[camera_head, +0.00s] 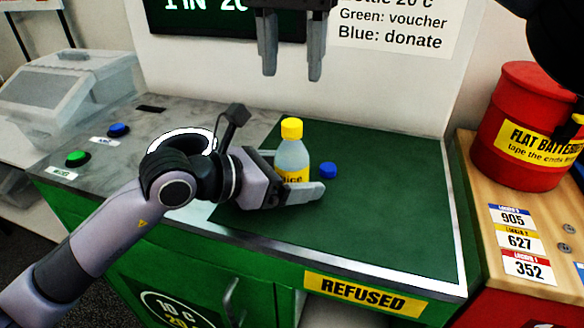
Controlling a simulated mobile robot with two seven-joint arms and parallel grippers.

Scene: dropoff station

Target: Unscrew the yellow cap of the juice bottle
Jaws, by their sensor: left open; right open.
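The juice bottle (293,157) stands upright on the green mat (385,190), with its yellow cap (291,128) on top. Its lower part and label are partly hidden by my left gripper (300,180). That gripper is open, low at the bottle, with one finger in front of it; I cannot tell whether it touches. My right gripper (291,75) is open and empty, pointing down above and behind the bottle, apart from the cap.
A small blue cap (328,170) lies right of the bottle. Green (77,158) and blue (118,130) buttons are at left. A red battery drum (520,115) stands on the wooden top at right. The mat's right side is clear.

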